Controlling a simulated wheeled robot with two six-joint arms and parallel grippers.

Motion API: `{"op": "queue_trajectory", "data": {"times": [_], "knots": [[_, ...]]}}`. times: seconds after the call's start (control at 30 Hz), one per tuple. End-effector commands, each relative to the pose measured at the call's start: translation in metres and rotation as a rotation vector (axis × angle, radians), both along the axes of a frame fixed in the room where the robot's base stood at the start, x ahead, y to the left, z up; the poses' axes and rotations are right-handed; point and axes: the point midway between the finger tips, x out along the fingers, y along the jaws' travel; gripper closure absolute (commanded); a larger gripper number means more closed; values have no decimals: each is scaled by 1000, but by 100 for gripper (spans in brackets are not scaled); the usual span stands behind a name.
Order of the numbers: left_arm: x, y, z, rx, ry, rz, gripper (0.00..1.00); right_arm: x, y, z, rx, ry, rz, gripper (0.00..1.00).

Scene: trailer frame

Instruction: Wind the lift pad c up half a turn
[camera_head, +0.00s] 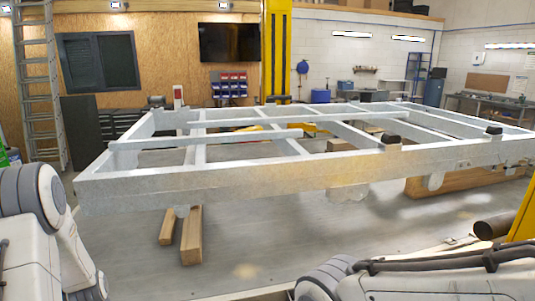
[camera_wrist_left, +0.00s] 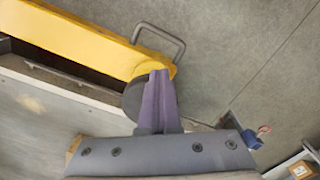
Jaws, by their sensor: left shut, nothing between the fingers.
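In the left wrist view, the shut purple fingers of my left gripper (camera_wrist_left: 159,78) appear over the end of a yellow lift arm (camera_wrist_left: 85,38). A dark round pad (camera_wrist_left: 132,100) at that end is partly hidden by the fingers. I cannot tell whether they touch it, and no letter on it is readable. A grey bent handle (camera_wrist_left: 163,31) stands off the yellow arm's edge. The head view shows a galvanised trailer frame (camera_head: 250,178). My left gripper is outside the head view, and my right arm shows without its gripper.
Wooden beams (camera_head: 191,237) lie under the frame, with a longer one (camera_head: 440,190) at right. A dark cylinder (camera_head: 493,227) and a yellow part (camera_head: 525,215) are at the right edge. A yellow column (camera_head: 276,55) stands behind. The floor in front of the frame is mostly clear.

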Motion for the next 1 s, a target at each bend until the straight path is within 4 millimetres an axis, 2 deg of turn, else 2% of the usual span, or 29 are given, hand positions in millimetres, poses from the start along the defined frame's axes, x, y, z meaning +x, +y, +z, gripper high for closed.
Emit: {"op": "queue_trajectory", "data": {"times": [0.27,1.0], "knots": [[4,1,1,5,-8,0,100,0,0,0,0,0,0,100],[17,-16,1,6,-11,-1,100,0,0,5,0,0,0,100]]}}
